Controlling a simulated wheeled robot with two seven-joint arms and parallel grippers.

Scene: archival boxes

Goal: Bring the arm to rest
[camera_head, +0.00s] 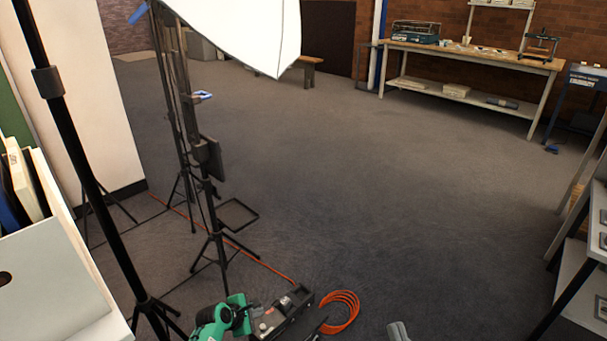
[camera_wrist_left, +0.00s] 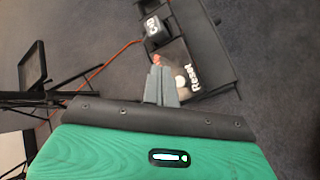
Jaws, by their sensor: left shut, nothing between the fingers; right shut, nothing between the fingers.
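My left gripper (camera_head: 257,309) shows at the bottom of the head view, with green and black housing. In the left wrist view its grey fingers (camera_wrist_left: 159,82) are together with nothing between them. They point toward a dark power box (camera_wrist_left: 196,68) on the floor beyond, which also shows in the head view (camera_head: 294,306); the gap between them is hard to judge. At the bottom edge of the head view, the grey tip of my right gripper (camera_head: 398,331) shows, shut and empty. The rest of the right arm is out of frame.
Black light stands (camera_head: 205,160) and a white softbox (camera_head: 245,30) are close on the left. A white box with folders (camera_head: 50,285) is at the left edge. An orange cable (camera_head: 342,312) lies coiled on the floor. A shelf (camera_head: 590,265) stands right; the middle floor is clear.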

